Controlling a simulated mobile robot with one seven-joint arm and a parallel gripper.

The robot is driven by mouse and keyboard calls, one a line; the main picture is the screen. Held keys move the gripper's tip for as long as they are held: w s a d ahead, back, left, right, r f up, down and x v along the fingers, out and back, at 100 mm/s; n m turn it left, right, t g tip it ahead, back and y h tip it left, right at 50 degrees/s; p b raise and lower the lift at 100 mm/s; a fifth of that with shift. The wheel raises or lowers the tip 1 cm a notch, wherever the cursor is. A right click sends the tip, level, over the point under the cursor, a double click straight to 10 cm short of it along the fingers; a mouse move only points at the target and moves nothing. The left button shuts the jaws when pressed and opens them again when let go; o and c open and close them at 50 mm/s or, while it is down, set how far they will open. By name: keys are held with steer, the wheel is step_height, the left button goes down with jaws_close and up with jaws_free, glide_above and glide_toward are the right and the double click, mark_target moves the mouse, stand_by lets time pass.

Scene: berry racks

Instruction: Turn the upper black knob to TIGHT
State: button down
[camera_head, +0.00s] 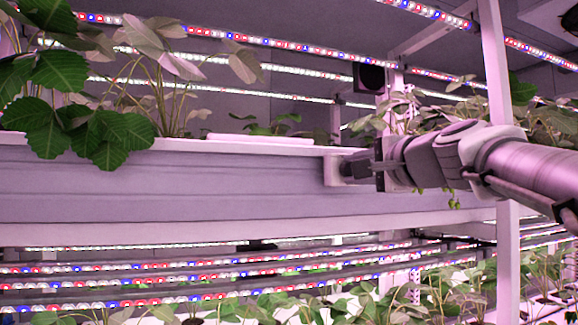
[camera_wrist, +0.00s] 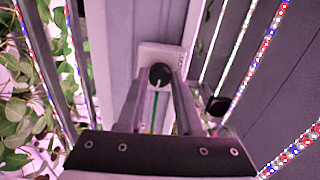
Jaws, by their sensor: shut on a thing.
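The black knob (camera_wrist: 159,76) is round with a pale pointer mark. It sits on a light plate (camera_wrist: 150,55) in the wrist view, and the mark there points roughly toward the picture's bottom. My gripper (camera_wrist: 161,83) is shut on the knob, one finger on each side. The plate's lettering is too small to read. I see no second knob clearly.
The beam (camera_head: 160,190) runs left from the plate. Leafy plants (camera_head: 75,95) stand on the shelf above it at left. A white upright post (camera_head: 495,70) stands close to my arm. Strips of coloured lights run above and below, and more plants (camera_head: 350,305) fill the lower shelf.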

steer(key=shift+m, duration=0.9)
steer(key=c, duration=0.6)
jaws_free()
steer(key=shift+o, duration=0.2)
steer(key=v, duration=1.7)
steer(key=shift+s+b, duration=0.2)
steer(key=shift+b, duration=0.25)
